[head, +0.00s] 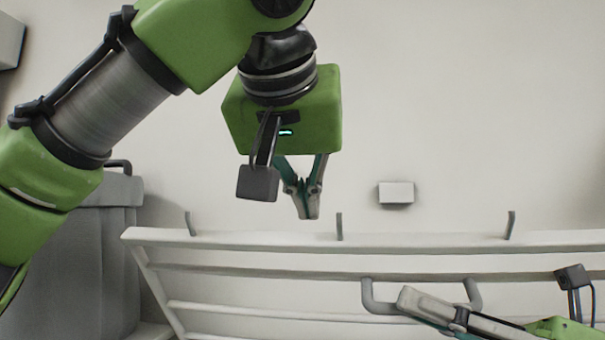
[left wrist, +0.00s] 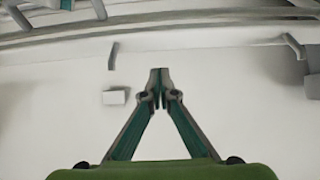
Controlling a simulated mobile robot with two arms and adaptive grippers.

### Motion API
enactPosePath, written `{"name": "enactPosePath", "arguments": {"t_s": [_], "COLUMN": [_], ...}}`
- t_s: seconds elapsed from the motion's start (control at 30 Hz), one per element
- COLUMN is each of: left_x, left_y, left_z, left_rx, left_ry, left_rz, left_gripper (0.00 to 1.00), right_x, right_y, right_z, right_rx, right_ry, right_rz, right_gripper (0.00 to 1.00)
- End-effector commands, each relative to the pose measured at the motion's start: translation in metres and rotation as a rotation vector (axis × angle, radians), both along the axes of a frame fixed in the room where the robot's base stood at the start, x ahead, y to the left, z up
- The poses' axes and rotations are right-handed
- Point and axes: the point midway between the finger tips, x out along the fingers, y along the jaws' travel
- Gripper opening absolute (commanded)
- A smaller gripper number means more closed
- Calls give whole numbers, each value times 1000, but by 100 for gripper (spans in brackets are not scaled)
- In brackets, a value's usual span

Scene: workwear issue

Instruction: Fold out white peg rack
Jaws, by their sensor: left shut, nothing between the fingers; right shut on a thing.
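The white peg rack (head: 260,241) spans the lower part of the head view, with a long top rail, several slats and upright grey pegs (head: 339,227). Its rail also crosses the top of the left wrist view (left wrist: 200,27). A grey U-shaped handle (head: 367,298) is on the rack at lower right. My right gripper (head: 408,302) is shut on this handle; its fingers hide part of the bar. My left gripper (head: 309,214) is shut and empty, pointing down just above the top rail in the picture. Its closed tips also show in the left wrist view (left wrist: 159,73).
A grey bin-like container (head: 90,260) stands at the left, beside the rack's end. A small light box (head: 396,193) is on the pale wall behind, and also shows in the left wrist view (left wrist: 115,97). The wall at upper right is bare.

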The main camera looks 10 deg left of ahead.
Motion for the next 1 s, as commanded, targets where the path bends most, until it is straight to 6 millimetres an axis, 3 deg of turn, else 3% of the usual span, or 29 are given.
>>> {"name": "enactPosePath", "arguments": {"t_s": [0.2,0.73,1.0], "left_x": [-19,-25,-40], "left_y": [1,0,-1], "left_z": [-12,-17,-28], "left_rx": [1,1,4], "left_ry": [-3,-4,-49], "left_rz": [2,1,-4], "left_gripper": [0,0,0], "right_x": [3,3,4], "right_y": [-1,-1,-2], "right_z": [-1,0,1], "right_rx": [1,2,5], "right_ry": [3,2,2], "right_rz": [-8,-7,-12], "right_gripper": [0,0,0]}}
